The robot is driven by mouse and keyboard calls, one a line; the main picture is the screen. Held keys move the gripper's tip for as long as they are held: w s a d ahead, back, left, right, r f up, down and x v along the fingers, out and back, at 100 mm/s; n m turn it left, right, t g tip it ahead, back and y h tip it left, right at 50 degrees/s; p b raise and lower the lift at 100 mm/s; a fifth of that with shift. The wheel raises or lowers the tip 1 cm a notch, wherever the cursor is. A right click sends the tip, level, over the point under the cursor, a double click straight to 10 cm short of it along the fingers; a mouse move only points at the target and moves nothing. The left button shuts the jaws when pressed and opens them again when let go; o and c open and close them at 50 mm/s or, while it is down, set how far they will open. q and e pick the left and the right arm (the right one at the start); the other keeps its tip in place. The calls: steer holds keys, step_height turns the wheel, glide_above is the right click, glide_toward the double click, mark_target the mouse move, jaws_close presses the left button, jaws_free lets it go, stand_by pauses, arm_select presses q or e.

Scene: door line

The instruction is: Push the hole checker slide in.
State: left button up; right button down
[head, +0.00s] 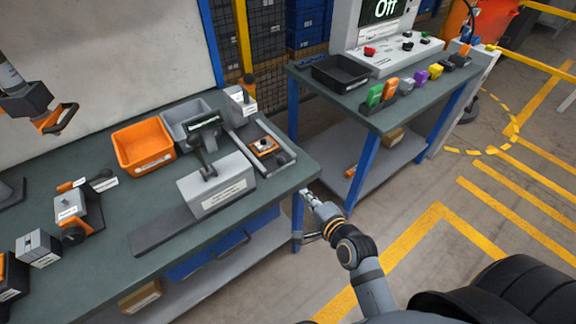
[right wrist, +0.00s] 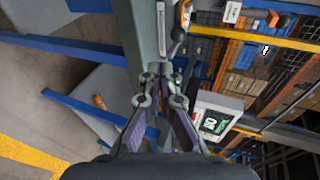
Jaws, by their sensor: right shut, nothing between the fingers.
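The likely hole checker (head: 240,103) is a grey labelled block with a black and orange top at the back right of the near bench. A grey railed slide (head: 283,160) runs from it toward the bench's right front, with an orange plate (head: 264,146) carrying a small part on it. How far in the slide sits is unclear. My right gripper (head: 308,196) is shut and empty, just off the bench's right front corner, apart from the slide. Its fingers also show in the right wrist view (right wrist: 160,102).
An orange bin (head: 143,148), a grey bin (head: 186,122) and a grey labelled fixture (head: 216,185) stand left of the slide. A second bench (head: 350,99) with a black tray (head: 340,73) and coloured pieces stands to the right. Open floor lies in front of it.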

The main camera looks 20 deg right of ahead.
steer(key=x, duration=0.8)
steer(key=shift+w+f, duration=0.1)
steer(key=shift+w, duration=0.3)
arm_select(q)
steer(key=shift+r+p, duration=0.5)
steer(key=shift+r, duration=0.05)
arm_select(e)
glide_toward(268, 151)
steer(key=shift+s+d+f, duration=1.05)
steer(key=shift+s+f, duration=0.1)
steer(key=shift+f, duration=0.1)
steer(key=w+a, duration=0.1)
steer(key=w, duration=0.1)
steer(key=w+a, duration=0.1)
steer(key=w, duration=0.2)
steer(key=w+a, duration=0.1)
steer(key=w, duration=0.1)
steer(key=shift+w+a+b, duration=0.1)
steer(key=shift+w+b, duration=0.2)
steer(key=shift+w, duration=0.45)
steer(key=shift+r, duration=0.15)
arm_select(q)
steer(key=shift+s+a+f, duration=0.3)
steer(key=shift+s+a, duration=0.1)
steer(key=shift+a, duration=0.3)
arm_select(e)
steer(key=shift+s, duration=0.1)
